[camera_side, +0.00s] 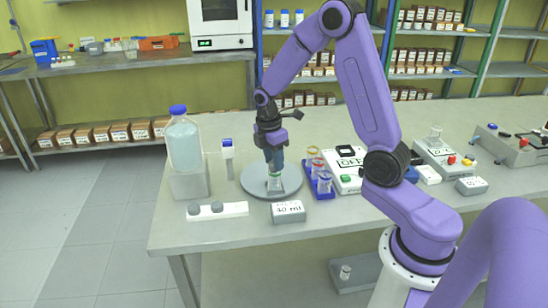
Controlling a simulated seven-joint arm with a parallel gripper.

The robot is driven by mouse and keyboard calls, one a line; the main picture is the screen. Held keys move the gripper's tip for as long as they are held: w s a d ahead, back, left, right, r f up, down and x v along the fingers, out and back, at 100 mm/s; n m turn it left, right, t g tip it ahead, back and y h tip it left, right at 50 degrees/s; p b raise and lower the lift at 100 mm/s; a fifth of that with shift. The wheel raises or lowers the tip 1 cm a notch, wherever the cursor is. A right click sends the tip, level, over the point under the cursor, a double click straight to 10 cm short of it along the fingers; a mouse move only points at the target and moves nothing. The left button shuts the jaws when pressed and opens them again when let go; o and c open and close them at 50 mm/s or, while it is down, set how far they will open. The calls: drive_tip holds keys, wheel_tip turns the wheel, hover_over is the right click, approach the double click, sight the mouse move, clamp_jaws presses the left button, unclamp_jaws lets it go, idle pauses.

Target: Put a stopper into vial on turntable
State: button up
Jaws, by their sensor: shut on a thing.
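The turntable (255,185) is a round grey disc on the bench. A small clear vial (274,184) stands on it, right of its middle. My gripper (273,165) points down directly over the vial. It is shut on a small greenish-grey thing that looks like a stopper (275,172), at the vial's mouth. The fingers hide much of it, and I cannot tell whether it is inside the mouth or just above it.
A large blue-capped bottle (184,145) stands on a grey block left of the turntable, with a blue-topped dispenser (228,157) between. A blue rack (319,186) of vials stands close on the right. A "40 ml" box (288,212) stands in front.

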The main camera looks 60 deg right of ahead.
drive_tip(key=shift+f, duration=0.2)
drive_tip(key=o, duration=1.4)
drive_tip(key=shift+r, duration=0.1)
drive_tip(key=shift+r, duration=3.4)
